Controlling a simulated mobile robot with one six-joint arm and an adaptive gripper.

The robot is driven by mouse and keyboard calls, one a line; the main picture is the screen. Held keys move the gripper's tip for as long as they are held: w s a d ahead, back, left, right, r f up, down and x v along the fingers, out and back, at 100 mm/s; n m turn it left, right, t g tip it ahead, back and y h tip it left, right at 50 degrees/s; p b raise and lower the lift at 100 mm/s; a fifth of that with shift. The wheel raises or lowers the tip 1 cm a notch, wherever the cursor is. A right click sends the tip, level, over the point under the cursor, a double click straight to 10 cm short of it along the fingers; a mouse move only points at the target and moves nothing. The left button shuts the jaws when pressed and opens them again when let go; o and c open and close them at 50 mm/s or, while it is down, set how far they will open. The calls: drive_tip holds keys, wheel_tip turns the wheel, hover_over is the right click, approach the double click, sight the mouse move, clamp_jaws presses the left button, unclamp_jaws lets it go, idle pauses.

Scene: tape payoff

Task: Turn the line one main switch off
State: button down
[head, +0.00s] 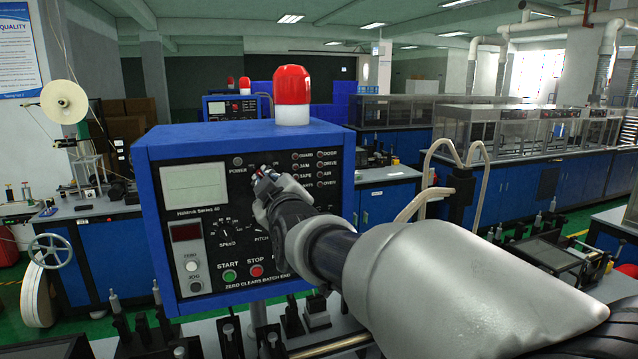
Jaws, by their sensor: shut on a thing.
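The blue control box (155,215) with a black front panel faces me, marked Holdmik Series 40 or similar. My gripper (264,176) is at the upper middle of the panel, right of the POWER lamp (238,161). It is shut on a small part there, which I take to be the main switch. My fingers cover most of that part, so its position cannot be read. Below are the SPEED dial (225,233), a green START button (229,275) and a red STOP button (256,271).
A red beacon (292,95) stands on the box. A grey screen (194,192) is at the panel's left, and indicator lamps (296,167) are close to my gripper's right. A handwheel (51,251) is at far left. Fixtures stand below the box.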

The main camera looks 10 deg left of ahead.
drive_tip(key=shift+n, duration=0.4)
drive_tip(key=c, duration=1.7)
unclamp_jaws()
drive_tip(key=v, duration=1.2)
